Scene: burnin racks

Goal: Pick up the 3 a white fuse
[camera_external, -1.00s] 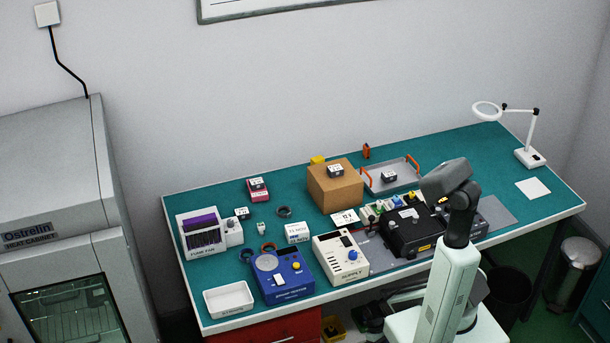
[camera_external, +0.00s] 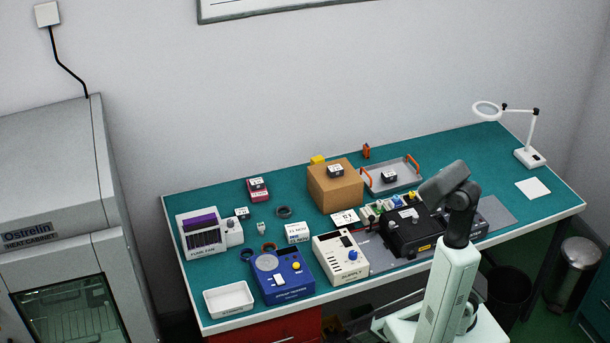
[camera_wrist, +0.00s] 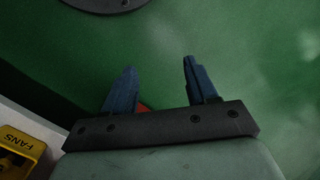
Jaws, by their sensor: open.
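A small white piece (camera_external: 262,227) stands on the teal bench in the external view, right of the purple-and-white unit; it is too small to tell whether it is the 3 A white fuse. My gripper shows in the wrist view (camera_wrist: 162,86) with two blue fingers wide apart and nothing between them. Green floor lies beyond the fingers, and no fuse shows there. In the external view my arm stands at the bench's front right, and my fingers cannot be made out.
A blue unit (camera_external: 283,276), a white supply unit (camera_external: 341,257) and a white tray (camera_external: 229,299) line the bench's front. A cardboard box (camera_external: 335,188) stands behind. A black unit (camera_external: 411,232) is near my arm. A yellow FANS bin (camera_wrist: 22,145) shows low in the wrist view.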

